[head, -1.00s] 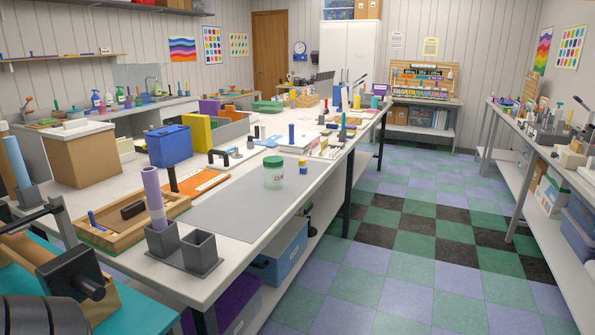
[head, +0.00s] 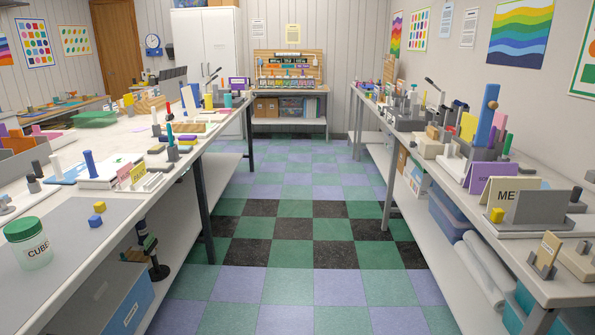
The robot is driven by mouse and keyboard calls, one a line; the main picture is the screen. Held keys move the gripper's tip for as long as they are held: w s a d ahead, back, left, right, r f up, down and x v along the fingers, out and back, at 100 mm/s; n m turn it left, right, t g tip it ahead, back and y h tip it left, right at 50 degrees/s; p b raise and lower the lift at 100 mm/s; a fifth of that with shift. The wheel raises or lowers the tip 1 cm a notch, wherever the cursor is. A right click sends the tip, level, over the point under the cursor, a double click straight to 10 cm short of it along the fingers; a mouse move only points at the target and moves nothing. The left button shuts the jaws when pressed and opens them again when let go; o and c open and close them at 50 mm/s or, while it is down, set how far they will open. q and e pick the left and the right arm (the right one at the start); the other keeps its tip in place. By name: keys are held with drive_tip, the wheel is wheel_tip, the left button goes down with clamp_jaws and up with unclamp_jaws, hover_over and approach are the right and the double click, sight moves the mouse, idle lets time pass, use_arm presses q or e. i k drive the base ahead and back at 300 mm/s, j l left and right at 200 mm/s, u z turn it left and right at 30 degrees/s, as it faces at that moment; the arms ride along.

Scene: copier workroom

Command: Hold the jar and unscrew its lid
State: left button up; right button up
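The jar (head: 30,252) stands upright on a grey mat on the left table, near the left edge of the head view. Neither of my grippers shows in the head view, and nothing touches the jar.
A blue bin (head: 112,300) sits on the shelf below. The checkered floor aisle (head: 300,240) is clear between the left table and right bench (head: 560,290).

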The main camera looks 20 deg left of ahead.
sight(35, 252)
drive_tip(key=i, duration=1.45)
drive_tip(key=i+u, duration=0.45)
drive_tip(key=i+l+u, duration=0.2)
drive_tip(key=u, duration=1.8)
